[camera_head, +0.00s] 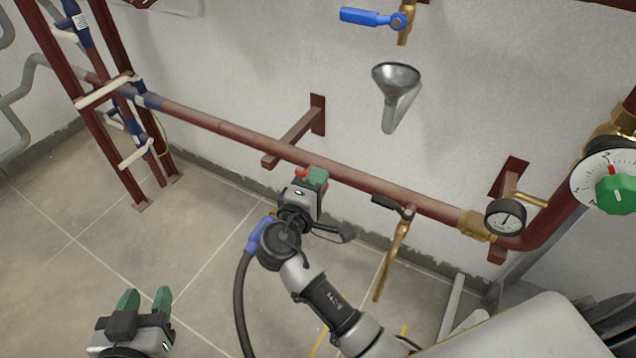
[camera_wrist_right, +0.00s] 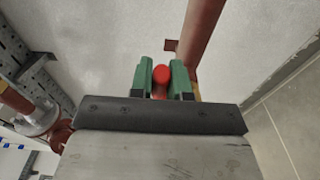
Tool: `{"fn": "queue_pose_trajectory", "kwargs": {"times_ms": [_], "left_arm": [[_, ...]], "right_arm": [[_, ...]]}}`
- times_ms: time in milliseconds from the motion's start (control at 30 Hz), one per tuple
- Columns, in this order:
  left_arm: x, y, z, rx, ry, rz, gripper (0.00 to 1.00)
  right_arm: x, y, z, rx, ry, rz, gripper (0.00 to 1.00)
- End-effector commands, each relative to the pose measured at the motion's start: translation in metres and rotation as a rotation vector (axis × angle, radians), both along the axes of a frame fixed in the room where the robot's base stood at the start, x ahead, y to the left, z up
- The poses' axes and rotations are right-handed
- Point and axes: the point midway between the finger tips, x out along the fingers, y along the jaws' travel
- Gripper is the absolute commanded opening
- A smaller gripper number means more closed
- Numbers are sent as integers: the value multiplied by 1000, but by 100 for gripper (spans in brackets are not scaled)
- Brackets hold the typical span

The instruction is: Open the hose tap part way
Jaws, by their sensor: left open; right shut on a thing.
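The hose tap is mostly hidden behind my right gripper on the red-brown pipe (camera_head: 225,125). Its red handle (camera_head: 302,174) shows beside the green fingers in the head view. In the right wrist view the rounded red handle (camera_wrist_right: 161,74) sits between the two green fingers of my right gripper (camera_wrist_right: 162,80). That gripper (camera_head: 312,180) is shut on it. A blue hose coupling (camera_head: 259,231) with a grey hose (camera_head: 243,300) hanging down shows just left of my right wrist. How far the handle is turned cannot be told. My left gripper (camera_head: 146,298) is open and empty at lower left.
A black-lever brass tap (camera_head: 393,250) and a pressure gauge (camera_head: 505,217) are on the pipe to the right. A metal funnel (camera_head: 396,85) and a blue-handled valve (camera_head: 370,18) are above. A pipe rack (camera_head: 125,105) stands at left. The floor at left is clear.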

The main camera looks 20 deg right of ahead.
Motion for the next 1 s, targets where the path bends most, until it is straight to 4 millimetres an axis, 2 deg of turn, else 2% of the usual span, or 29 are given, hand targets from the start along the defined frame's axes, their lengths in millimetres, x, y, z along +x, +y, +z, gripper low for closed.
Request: {"fn": "queue_pose_trajectory", "kwargs": {"times_ms": [433,467,600,1000], "left_arm": [[3,-3,7,-15,-55,-4,43],[3,-3,7,-15,-55,-4,43],[3,-3,7,-15,-55,-4,43],[1,-2,3,-6,-17,-2,43]], "right_arm": [[-2,2,-1,2,2,-48,0],[-2,2,-1,2,2,-48,21],[-2,2,-1,2,1,-47,43],[-1,2,6,3,-1,-47,43]]}}
